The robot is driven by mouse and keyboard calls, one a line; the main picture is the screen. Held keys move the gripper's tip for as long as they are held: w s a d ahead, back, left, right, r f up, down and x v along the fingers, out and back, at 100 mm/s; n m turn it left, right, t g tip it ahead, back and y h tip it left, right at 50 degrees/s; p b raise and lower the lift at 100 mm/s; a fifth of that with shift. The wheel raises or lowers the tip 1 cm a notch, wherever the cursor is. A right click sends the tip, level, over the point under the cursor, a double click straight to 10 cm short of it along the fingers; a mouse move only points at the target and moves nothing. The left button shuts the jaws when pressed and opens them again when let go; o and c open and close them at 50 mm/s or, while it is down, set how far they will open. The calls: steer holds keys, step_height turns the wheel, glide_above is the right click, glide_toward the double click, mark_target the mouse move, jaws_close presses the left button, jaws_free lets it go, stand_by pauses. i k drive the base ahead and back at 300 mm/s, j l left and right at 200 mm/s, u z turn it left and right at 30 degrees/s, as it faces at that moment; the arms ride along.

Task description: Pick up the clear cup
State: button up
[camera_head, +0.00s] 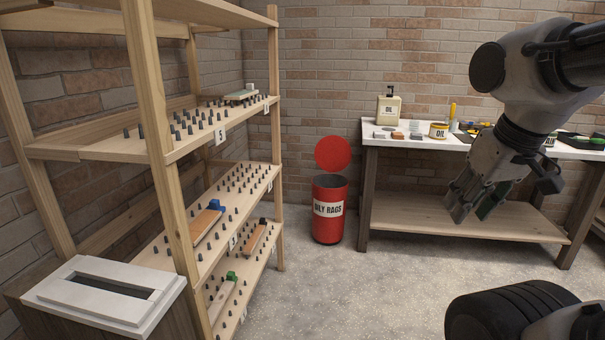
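I cannot make out a clear cup anywhere in the head view. Small items on the white-topped workbench (408,151) are partly hidden behind my arm. My gripper (474,208) hangs pointing down in front of the bench, at the right side of the view. Its fingers are seen at an angle, with a dark green patch at the right one. I cannot tell how far apart they are, and no held object is clear.
A wooden rack (172,155) with pegged shelves stands at left, near a white slotted box top (75,305). A red oily-rags bin (327,228) stands between rack and bench. Floor ahead is clear.

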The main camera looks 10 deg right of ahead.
mark_target(413, 126)
steer(key=i+l+z, duration=0.1)
steer(key=i+z, duration=0.4)
steer(key=i, duration=2.6)
steer(key=i+j, duration=0.15)
steer(key=i, duration=0.85)
steer(key=l+z, duration=0.05)
